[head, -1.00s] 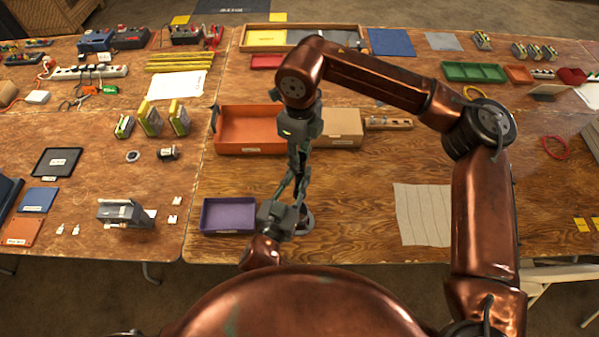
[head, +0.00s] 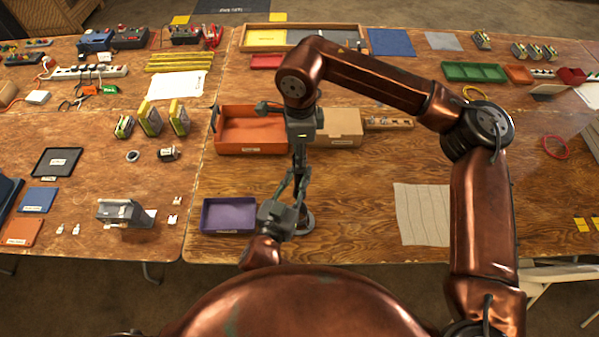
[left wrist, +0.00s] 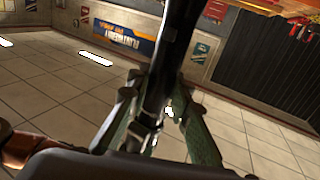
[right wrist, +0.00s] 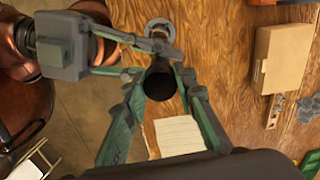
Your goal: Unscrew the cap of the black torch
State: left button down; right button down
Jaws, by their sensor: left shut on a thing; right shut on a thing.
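The black torch (head: 299,160) is held upright above the table between my two grippers. My left gripper (head: 297,182) comes in from the front and is shut on the torch's body. In the left wrist view the dark torch (left wrist: 172,50) rises between its green fingers. My right gripper (head: 299,148) points down from above and is shut on the torch's upper end, where the cap would be. In the right wrist view the torch (right wrist: 160,80) shows nearly end-on between the fingers. The seam between cap and body is hidden or too small to tell.
A round grey stand (head: 304,224) is on the table just below the grippers. A purple tray (head: 229,202) lies left of it, an orange bin (head: 220,132) and a cardboard box (head: 340,122) behind. A pale sheet (head: 423,230) lies right; bare wood lies between.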

jog(key=n, duration=0.4)
jog(key=shift+f, duration=0.1)
jog(key=shift+n, duration=0.7)
jog(key=n, duration=0.4)
jog(key=c, duration=1.6)
grip_release()
